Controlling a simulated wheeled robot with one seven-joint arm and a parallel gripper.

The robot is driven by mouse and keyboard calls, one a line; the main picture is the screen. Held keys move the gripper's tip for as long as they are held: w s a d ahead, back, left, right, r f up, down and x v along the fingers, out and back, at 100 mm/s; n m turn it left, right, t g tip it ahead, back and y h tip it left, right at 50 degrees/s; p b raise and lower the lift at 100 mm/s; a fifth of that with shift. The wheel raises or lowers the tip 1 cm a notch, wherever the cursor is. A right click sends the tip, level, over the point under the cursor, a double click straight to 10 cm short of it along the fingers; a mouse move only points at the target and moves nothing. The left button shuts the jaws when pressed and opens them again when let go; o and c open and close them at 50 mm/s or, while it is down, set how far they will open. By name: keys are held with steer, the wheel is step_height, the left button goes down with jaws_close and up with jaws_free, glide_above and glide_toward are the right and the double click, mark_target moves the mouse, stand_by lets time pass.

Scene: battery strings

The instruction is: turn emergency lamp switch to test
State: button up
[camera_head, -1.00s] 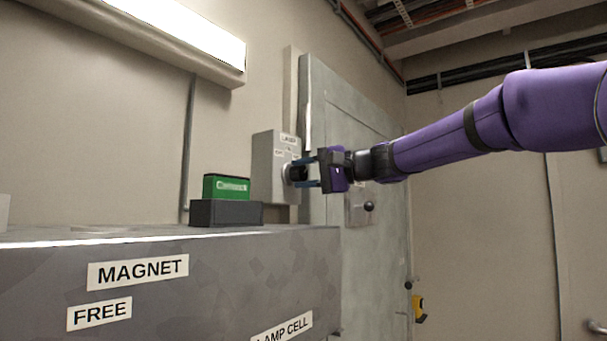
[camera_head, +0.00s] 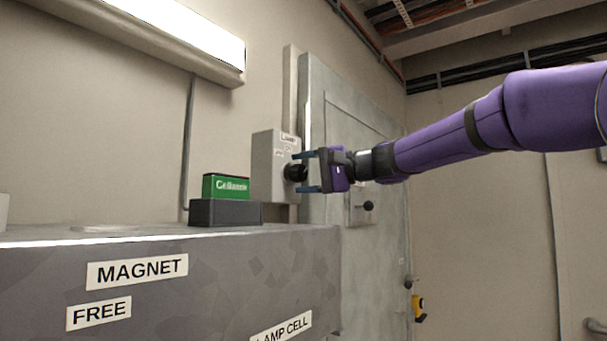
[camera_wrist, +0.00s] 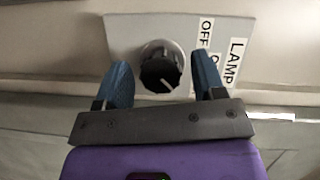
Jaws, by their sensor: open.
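The lamp switch is a black round knob (camera_wrist: 160,72) with a pale pointer line, on the face of a grey box (camera_head: 268,168) fixed to the wall. Labels on the box read LAMP (camera_wrist: 237,62) and OFF (camera_wrist: 205,32); another label is partly hidden behind a finger. My gripper (camera_wrist: 163,85) is open, with its two blue fingers on either side of the knob in the wrist view. In the head view the gripper (camera_head: 306,172) faces the box, its fingertips close to the knob (camera_head: 294,172). I cannot tell whether they touch it.
A green box (camera_head: 226,187) sits on a dark block (camera_head: 225,213) on the grey cabinet (camera_head: 200,275) below left. A grey metal door (camera_head: 345,120) with a black-knobbed plate stands behind the gripper. A lit lamp (camera_head: 185,30) hangs above.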

steer(key=v, duration=1)
steer(key=shift+d, duration=0.35)
